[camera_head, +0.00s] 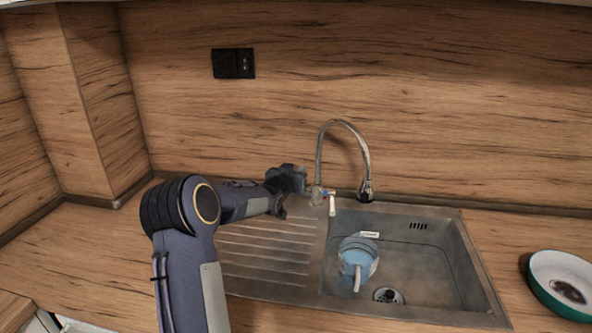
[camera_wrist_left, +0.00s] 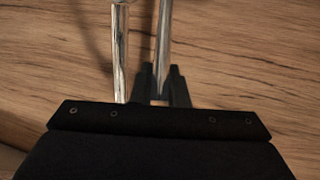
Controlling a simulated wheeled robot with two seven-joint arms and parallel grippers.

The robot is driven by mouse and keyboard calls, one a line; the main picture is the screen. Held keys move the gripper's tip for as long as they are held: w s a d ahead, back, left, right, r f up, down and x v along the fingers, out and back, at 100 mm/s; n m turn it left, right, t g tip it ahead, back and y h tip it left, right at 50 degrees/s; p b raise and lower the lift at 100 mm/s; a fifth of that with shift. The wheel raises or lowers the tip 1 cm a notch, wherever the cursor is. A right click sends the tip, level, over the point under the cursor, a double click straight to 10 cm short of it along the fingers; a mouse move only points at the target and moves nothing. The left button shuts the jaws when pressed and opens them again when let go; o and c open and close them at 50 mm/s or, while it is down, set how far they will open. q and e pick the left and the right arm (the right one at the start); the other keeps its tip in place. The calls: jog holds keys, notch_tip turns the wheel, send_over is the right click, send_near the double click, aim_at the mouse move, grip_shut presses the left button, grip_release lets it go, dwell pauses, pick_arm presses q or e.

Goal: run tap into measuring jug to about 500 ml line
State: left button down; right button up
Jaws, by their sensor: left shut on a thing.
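The chrome tap (camera_head: 346,123) stands behind the sink, its curved spout ending over the basin at the right. A small lever with a pale end (camera_head: 332,205) sits at its base. The bluish measuring jug (camera_head: 352,258) stands in the basin, its handle toward me. No stream is clearly visible, and the jug's level marks are too small to read. My left gripper (camera_head: 302,190) is beside the tap base. In the left wrist view its fingers (camera_wrist_left: 162,88) are shut on a chrome part of the tap (camera_wrist_left: 164,45); which part is unclear. My right gripper is out of view.
The steel sink (camera_head: 470,270) has a ribbed drainer on the left and a drain (camera_head: 388,296) in the basin. A green-rimmed white bowl (camera_head: 545,267) with dark contents stands at the right. A black socket (camera_head: 233,63) is on the wood splashback. Counter at left is clear.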

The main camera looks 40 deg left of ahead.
pick_arm(q)
jog(key=c, duration=1.4)
grip_release()
jog(key=shift+s, duration=0.1)
jog(key=shift+s+d, duration=0.1)
jog(key=shift+s, duration=0.25)
jog(key=f+b+v, duration=0.1)
jog(key=v, duration=0.6)
jog(key=shift+r+b, duration=0.4)
jog(key=shift+r, duration=0.1)
